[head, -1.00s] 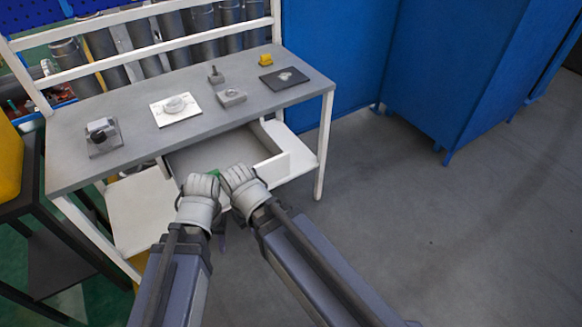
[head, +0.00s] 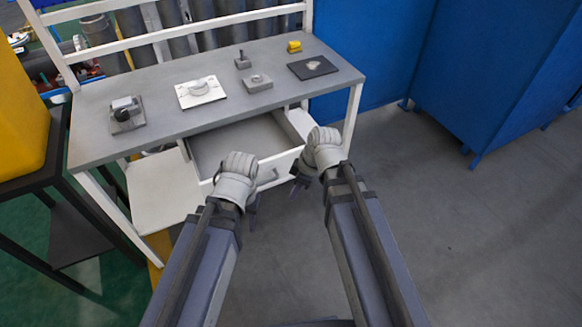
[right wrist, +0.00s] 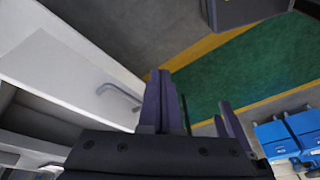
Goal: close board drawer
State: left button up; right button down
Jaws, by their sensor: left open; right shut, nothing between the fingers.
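The board drawer (head: 228,145) is pulled out from under the grey workbench top, and its inside looks empty where visible. Its white front (head: 284,163) carries a grey bar handle (head: 267,178). In the right wrist view the drawer front (right wrist: 72,55) and handle (right wrist: 120,93) show at the left. My left gripper (head: 252,207) is open, in front of the drawer's left part, its fingers partly hidden by the wrist. My right gripper (head: 299,183) is shut and empty, near the front's right end. It also shows in the right wrist view (right wrist: 195,115), apart from the handle.
The workbench top (head: 160,93) holds a white plate with a part (head: 200,91), a black plate (head: 313,67), a yellow block (head: 294,46) and grey fixtures. Blue cabinets stand at the right. The grey floor (head: 450,240) at the right is clear.

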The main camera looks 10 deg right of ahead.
jog(key=w+d+r+n+t+y, duration=0.2)
jog(key=w+d+n+t+y, duration=0.1)
jog(key=w+d+n, duration=0.35)
jog(key=n+b, duration=0.1)
jog(key=b, duration=0.8)
send_near(282, 171)
notch_tip(282, 171, down, 4)
jog(key=a, duration=0.2)
jog(key=shift+w+a, duration=0.15)
jog(key=shift+w, duration=0.5)
jog(key=w+a, duration=0.2)
jog(key=w, duration=0.5)
jog(key=w+a, duration=0.2)
jog(key=w, duration=0.5)
jog(key=w+a, duration=0.3)
jog(key=w, duration=0.4)
jog(key=shift+w, duration=0.25)
jog(key=shift+w+r, duration=0.1)
jog(key=shift+w, duration=0.05)
